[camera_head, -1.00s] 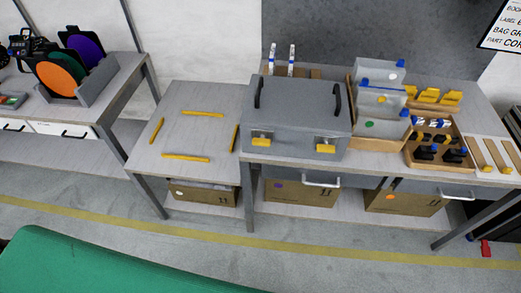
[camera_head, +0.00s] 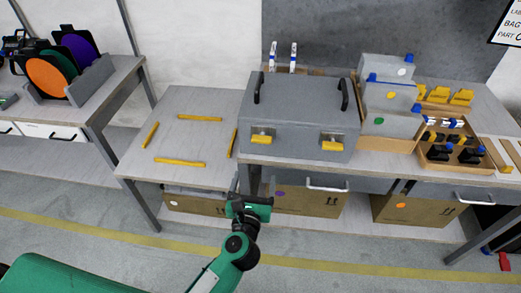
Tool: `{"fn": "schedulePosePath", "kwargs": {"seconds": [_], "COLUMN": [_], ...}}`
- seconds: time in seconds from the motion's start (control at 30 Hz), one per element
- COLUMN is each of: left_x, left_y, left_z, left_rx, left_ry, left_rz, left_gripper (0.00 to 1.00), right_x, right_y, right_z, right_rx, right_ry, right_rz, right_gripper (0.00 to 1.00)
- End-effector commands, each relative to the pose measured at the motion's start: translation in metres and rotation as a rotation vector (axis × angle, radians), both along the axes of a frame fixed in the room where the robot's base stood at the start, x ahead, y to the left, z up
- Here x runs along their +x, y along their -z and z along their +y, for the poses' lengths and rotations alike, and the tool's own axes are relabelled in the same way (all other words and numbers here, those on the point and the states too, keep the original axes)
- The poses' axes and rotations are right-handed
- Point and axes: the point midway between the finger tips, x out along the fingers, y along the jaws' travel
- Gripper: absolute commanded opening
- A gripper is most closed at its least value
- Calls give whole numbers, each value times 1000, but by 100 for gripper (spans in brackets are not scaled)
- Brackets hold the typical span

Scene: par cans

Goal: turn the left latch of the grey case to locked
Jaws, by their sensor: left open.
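The grey case (camera_head: 297,98) stands closed on the bench, with two black handles on its lid. On its front are the left latch (camera_head: 262,137) and the right latch (camera_head: 331,142), each a pale plate with a yellow bar lying roughly level. My left gripper (camera_head: 250,198) is in front of and below the bench edge, lower than the left latch and apart from it. It is open, and I see nothing in it. My right gripper does not show.
Left of the case is a lower table (camera_head: 185,130) with several yellow strips. Right of it are grey boxes (camera_head: 390,95) and a wooden tray (camera_head: 432,160) of dark items. A drawer handle (camera_head: 327,188) juts out below the case. Cardboard boxes (camera_head: 308,202) sit on the lower shelf.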

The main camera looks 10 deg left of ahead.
Motion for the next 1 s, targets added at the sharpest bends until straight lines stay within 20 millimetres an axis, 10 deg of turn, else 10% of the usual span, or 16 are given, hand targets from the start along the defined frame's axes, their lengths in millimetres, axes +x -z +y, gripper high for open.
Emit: {"fn": "schedulePosePath", "kwargs": {"seconds": [1.0], "left_x": [134], "left_y": [-4], "left_z": [11], "left_rx": [-26], "left_ry": [0], "left_rz": [-3], "left_gripper": [80], "right_x": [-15], "right_y": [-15], "right_z": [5], "right_rx": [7], "right_ry": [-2], "right_rz": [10], "right_gripper": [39]}}
